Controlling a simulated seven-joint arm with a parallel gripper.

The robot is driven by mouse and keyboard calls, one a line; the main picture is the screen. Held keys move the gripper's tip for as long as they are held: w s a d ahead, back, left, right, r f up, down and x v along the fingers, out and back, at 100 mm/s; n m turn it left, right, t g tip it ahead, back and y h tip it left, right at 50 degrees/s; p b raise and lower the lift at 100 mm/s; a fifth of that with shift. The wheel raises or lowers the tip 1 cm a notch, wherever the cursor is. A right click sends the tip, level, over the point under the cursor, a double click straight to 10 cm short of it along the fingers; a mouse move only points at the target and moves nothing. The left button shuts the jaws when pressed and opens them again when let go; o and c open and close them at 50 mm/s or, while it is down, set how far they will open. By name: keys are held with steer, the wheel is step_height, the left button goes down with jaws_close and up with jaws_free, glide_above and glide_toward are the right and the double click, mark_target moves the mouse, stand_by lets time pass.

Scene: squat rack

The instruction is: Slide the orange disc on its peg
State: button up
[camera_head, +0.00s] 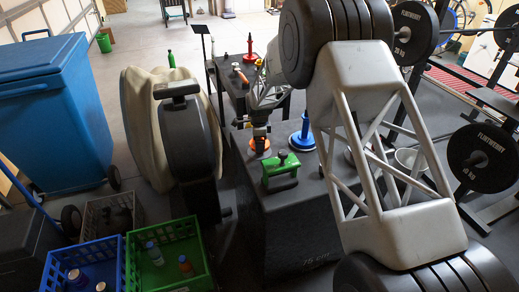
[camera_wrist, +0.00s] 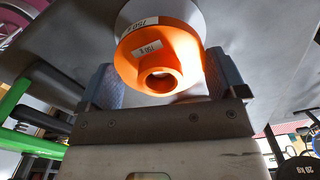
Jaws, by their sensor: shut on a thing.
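The orange disc (camera_head: 260,147) shows at the lower end of my gripper (camera_head: 260,136), over the top of the black box (camera_head: 300,225). In the wrist view the orange disc (camera_wrist: 150,45) has a raised hub with a round hole and small white weight labels. The two grey-blue fingers stand either side of it, and my gripper is shut on it. Whether the disc touches the box top is unclear. I cannot make out an orange peg. A blue disc with an upright blue peg (camera_head: 304,127) stands just right of my gripper on the box.
A dark upright machine (camera_head: 190,145) is left of the box. Weight plates (camera_head: 482,158) are at the right.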

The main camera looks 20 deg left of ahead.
stand_by(0.4)
steer(key=o, duration=1)
steer(key=shift+c, duration=0.2)
steer(key=shift+f, duration=0.1)
steer(key=shift+r, duration=0.25)
steer(key=shift+r, duration=3.25)
steer(key=shift+r, duration=0.1)
